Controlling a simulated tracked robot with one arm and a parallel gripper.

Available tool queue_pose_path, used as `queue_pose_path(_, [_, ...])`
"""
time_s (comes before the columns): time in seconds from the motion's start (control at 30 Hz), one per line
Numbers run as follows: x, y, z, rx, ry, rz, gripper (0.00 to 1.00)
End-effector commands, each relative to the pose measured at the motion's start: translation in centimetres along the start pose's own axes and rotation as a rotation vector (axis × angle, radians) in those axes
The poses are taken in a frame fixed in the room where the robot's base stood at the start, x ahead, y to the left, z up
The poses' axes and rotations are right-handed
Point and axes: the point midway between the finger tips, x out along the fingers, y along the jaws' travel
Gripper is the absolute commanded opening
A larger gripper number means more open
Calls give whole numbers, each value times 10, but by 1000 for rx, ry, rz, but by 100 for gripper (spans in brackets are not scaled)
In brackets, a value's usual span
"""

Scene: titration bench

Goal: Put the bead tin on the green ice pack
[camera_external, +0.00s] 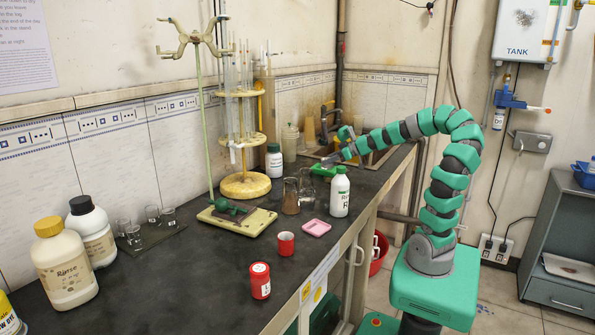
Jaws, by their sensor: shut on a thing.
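My gripper (337,157) is at the far right part of the bench, by the sink, with the arm reaching in from the right. It is shut on a small greyish thing, which seems to be the bead tin (330,159); its shape is hard to make out. A bright green flat piece, apparently the green ice pack (322,170), shows just below the gripper, partly behind a white bottle. I cannot tell whether the tin touches it or is just above it.
A white bottle with a green label (340,192) stands close in front of the gripper. A burette stand (246,185) is left.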

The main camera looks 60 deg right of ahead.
Motion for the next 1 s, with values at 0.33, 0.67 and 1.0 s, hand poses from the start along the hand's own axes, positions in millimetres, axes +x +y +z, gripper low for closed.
queue_pose_path(0.33, [-51, 25, 35, 40, 0, 73, 30])
queue_pose_path(0.67, [-74, 30, 50, 57, -1, 102, 30])
queue_pose_path(1.0, [-47, 53, 40, 56, -2, 102, 30])
